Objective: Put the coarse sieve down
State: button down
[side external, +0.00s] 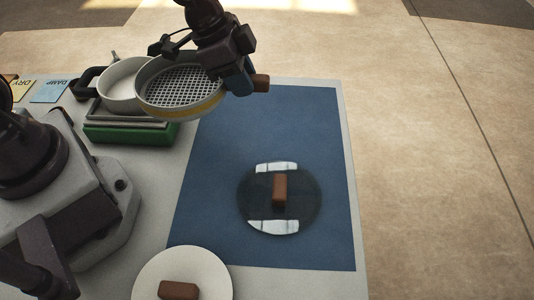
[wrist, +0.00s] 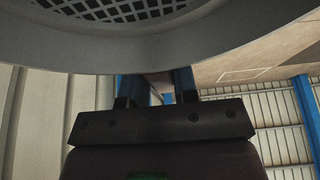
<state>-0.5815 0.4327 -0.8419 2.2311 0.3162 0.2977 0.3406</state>
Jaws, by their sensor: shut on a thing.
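The coarse sieve (side external: 183,90) is a round pan with a wide mesh floor and a yellow band, held in the air at the top of the side view. It is tilted, so its mesh faces the camera. My gripper (side external: 240,82) is shut on its short brown handle (side external: 261,83), at the sieve's right side. In the wrist view the sieve's grey rim (wrist: 160,45) and part of the mesh fill the top, and the gripper fingers (wrist: 155,88) are below it. The fingertips' contact with the handle is mostly hidden.
A blue mat (side external: 222,150) holds a dark glass disc (side external: 258,195) with a brown knob. A white round lid (side external: 214,268) is at the front. Much of the mat is clear.

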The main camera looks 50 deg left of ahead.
notch_tip(320, 180, down, 3)
jog(key=shift+r, duration=0.15)
jog(key=w+d+f, duration=0.1)
jog(key=w+f, duration=0.2)
jog(key=w, duration=0.1)
jog(key=w+d+f, duration=0.1)
jog(key=w+f, duration=0.2)
jog(key=w, duration=0.1)
jog(key=w+d+f, duration=0.1)
jog(key=w+f, duration=0.3)
jog(key=w, duration=0.1)
jog(key=shift+w+d, duration=0.1)
jog(key=shift+d, duration=0.15)
jog(key=shift+w+f, duration=0.15)
jog(key=shift+f, duration=1.45)
jog(key=c, duration=0.9)
grip_release()
jog(key=shift+f, duration=0.15)
